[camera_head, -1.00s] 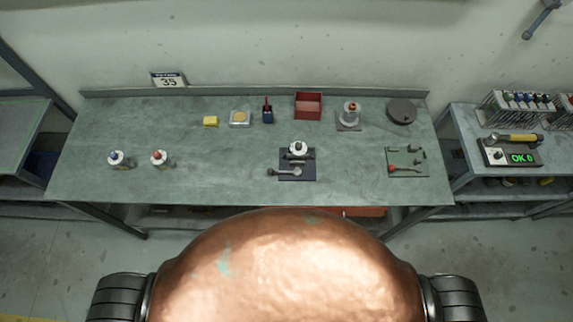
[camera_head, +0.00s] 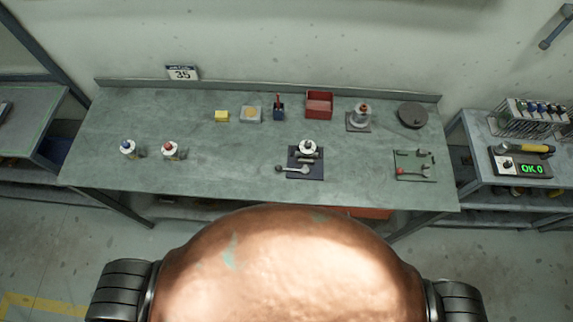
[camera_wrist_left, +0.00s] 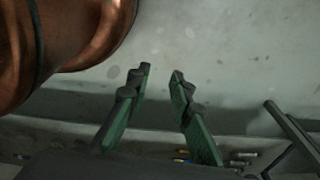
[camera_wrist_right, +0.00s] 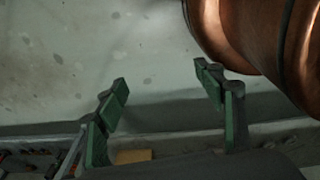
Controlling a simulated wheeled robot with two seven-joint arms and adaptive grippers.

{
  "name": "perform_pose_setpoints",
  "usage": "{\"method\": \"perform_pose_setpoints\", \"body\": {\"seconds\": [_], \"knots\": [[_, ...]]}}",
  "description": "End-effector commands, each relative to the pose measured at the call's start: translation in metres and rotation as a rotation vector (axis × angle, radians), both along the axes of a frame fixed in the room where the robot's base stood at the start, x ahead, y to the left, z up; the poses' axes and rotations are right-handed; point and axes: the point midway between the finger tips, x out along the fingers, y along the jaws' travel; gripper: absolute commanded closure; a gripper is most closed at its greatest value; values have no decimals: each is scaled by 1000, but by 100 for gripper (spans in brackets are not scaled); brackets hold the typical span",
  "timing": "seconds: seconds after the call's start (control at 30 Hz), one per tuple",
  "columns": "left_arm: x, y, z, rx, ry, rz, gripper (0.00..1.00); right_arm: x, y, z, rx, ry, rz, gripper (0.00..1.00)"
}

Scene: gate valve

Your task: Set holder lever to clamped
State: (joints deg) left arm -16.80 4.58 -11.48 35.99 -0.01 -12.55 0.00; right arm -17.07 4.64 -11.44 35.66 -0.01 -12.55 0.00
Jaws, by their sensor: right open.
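A dark square fixture plate (camera_head: 291,175) lies on the bench at middle front. It carries a pale round part (camera_head: 308,147) and a grey lever (camera_head: 292,169) with a knob at its left end, lying roughly crosswise. A green plate (camera_head: 402,158) at the bench's right bears a red-ended handle (camera_head: 408,172) and small dark parts. No label shows which handle is the holder lever, and its setting is too small to read. My left gripper (camera_wrist_left: 161,72) is open and empty. My right gripper (camera_wrist_right: 160,75) is open and empty. Both are away from the fixture and outside the head view.
Two small bottle-like parts (camera_head: 170,151) stand on the bench (camera_head: 230,180) at left. A side table holds a display reading OK 0 (camera_head: 534,169).

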Motion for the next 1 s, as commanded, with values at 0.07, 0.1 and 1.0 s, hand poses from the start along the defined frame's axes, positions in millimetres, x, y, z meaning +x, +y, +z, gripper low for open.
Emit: {"method": "perform_pose_setpoints", "body": {"seconds": [0.07, 0.1, 1.0], "knots": [[-3, 0, -28, 1, 5, 0, 87, -4, 1, -28, 1, 5, -1, 37], [-5, 0, -39, 1, 7, 0, 90, -5, 1, -39, 1, 7, -1, 37], [-18, 1, -111, 1, 28, 2, 100, -16, 0, -111, 0, 25, -1, 55]]}}
